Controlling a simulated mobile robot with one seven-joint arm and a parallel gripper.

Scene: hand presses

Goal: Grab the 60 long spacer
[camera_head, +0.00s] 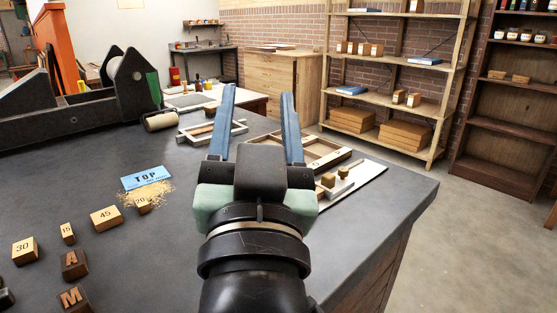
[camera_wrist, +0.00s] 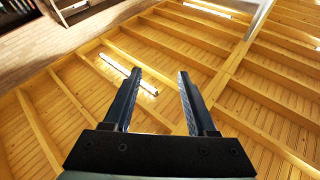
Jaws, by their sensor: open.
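Several wooden blocks with printed numbers lie on the dark worktop at the left of the head view. They read 30 (camera_head: 25,250), 15 (camera_head: 67,233), 45 (camera_head: 105,217) and what looks like 20 (camera_head: 143,206). The last one sits in a patch of sawdust. I cannot make out a block marked 60. My gripper (camera_head: 259,94) is open and empty, raised above the worktop, right of these blocks and well apart from them. In the wrist view my gripper (camera_wrist: 159,73) points up at the wooden ceiling, with nothing between its fingers.
Dark letter blocks A (camera_head: 74,264) and M (camera_head: 76,298) lie near the numbered blocks. A blue TOP card (camera_head: 142,178) lies behind the sawdust. A black press (camera_head: 70,112) stands at back left.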

